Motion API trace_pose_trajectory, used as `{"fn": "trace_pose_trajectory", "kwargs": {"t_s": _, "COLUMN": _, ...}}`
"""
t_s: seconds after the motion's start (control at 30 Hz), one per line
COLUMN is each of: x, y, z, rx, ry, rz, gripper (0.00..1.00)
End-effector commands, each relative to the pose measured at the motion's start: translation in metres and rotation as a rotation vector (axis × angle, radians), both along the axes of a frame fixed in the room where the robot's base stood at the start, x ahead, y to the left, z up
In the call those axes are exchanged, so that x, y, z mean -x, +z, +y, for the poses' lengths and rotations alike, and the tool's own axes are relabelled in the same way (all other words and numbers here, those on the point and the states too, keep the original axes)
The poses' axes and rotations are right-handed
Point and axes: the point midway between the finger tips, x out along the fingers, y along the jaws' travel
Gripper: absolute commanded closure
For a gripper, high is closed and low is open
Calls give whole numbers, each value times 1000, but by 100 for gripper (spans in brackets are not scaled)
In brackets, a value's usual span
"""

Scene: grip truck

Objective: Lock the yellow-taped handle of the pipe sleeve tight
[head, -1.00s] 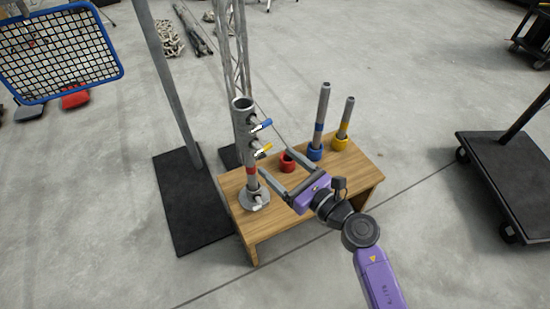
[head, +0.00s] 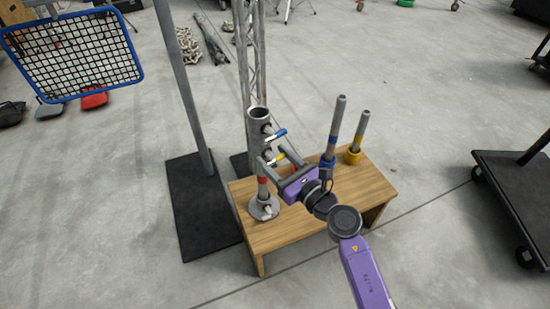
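The grey pipe sleeve (head: 257,122) stands upright over a thinner post (head: 262,190) with a red band, fixed to a round base on the wooden table. Its blue-taped handle (head: 278,134) sticks out to the right near the top. The yellow-taped handle (head: 279,156) is just below it and partly hidden by my fingers. My gripper (head: 274,156) is open, with its two fingers apart at the yellow-taped handle, one on each side as seen here. I cannot tell whether either finger touches it.
A blue-ringed post (head: 333,133) and a yellow-ringed post (head: 358,135) stand on the wooden table (head: 300,226) behind my gripper. A metal stand on a black base plate (head: 197,210) is at left. A black cart (head: 510,180) is at right, with open floor between.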

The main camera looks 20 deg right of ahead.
Motion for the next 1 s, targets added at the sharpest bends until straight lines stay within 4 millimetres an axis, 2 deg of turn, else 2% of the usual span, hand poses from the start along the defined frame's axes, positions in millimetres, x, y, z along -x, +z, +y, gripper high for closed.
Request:
{"fn": "trace_pose_trajectory", "kwargs": {"t_s": 0.03, "x": 0, "y": 0, "z": 0, "rx": 0, "ry": 0, "rz": 0, "gripper": 55}}
{"fn": "trace_pose_trajectory", "kwargs": {"t_s": 0.2, "x": 0, "y": 0, "z": 0, "rx": 0, "ry": 0, "rz": 0, "gripper": 86}}
{"fn": "trace_pose_trajectory", "kwargs": {"t_s": 0.57, "x": 0, "y": 2, "z": -1, "rx": -67, "ry": 0, "rz": 18, "gripper": 86}}
{"fn": "trace_pose_trajectory", "kwargs": {"t_s": 1.0, "x": -1, "y": 4, "z": -2, "rx": -409, "ry": 2, "rz": 112, "gripper": 86}}
